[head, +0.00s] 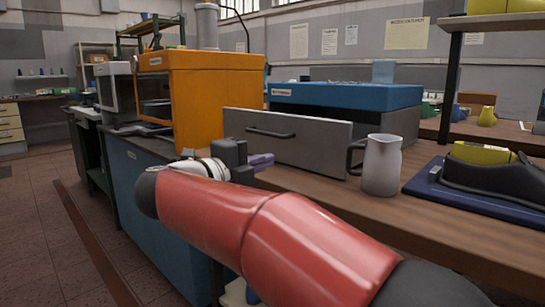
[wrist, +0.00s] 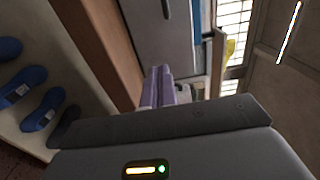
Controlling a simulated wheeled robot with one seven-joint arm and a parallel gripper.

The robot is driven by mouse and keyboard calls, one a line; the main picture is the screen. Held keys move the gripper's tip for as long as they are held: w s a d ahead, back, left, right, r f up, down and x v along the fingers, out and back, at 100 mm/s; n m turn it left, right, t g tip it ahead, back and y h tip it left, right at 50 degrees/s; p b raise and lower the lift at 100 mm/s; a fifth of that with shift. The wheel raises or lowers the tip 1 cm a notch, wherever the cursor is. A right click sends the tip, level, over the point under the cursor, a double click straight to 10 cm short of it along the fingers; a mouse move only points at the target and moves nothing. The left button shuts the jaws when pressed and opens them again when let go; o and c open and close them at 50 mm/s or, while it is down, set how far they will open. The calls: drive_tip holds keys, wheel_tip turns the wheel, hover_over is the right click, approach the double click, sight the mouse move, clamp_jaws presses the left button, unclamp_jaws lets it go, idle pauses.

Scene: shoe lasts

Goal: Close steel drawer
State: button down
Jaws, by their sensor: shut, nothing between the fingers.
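The steel drawer (head: 305,146) has a grey front with a dark bar handle (head: 270,132). It stands out from the grey unit with a blue top (head: 345,95), so it is open. My gripper (head: 263,161) is in front of the drawer's lower left part, with its lavender fingers shut and empty. In the wrist view the fingers (wrist: 158,86) point toward the grey drawer front (wrist: 180,40), and the handle (wrist: 166,9) shows at the top. I cannot tell whether the fingertips touch the front.
A metal pitcher (head: 383,166) stands on the wooden bench (head: 440,228) close to the drawer's right edge. A dark blue board (head: 470,200) with a black and yellow device lies further right. An orange machine (head: 215,95) stands on the left. Blue shoe lasts (wrist: 40,110) lie on a shelf below.

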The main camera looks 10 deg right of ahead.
sight(309, 147)
drive_tip(key=x, duration=1.2)
drive_tip(key=shift+d, duration=0.2)
drive_tip(key=shift+w, duration=0.1)
drive_tip(key=p+x, duration=0.6)
drive_tip(key=x, duration=1.2)
drive_tip(key=shift+w+d, duration=0.15)
drive_tip(key=shift+d, duration=0.1)
drive_tip(key=shift+d+r, duration=0.1)
drive_tip(key=shift+r, duration=0.05)
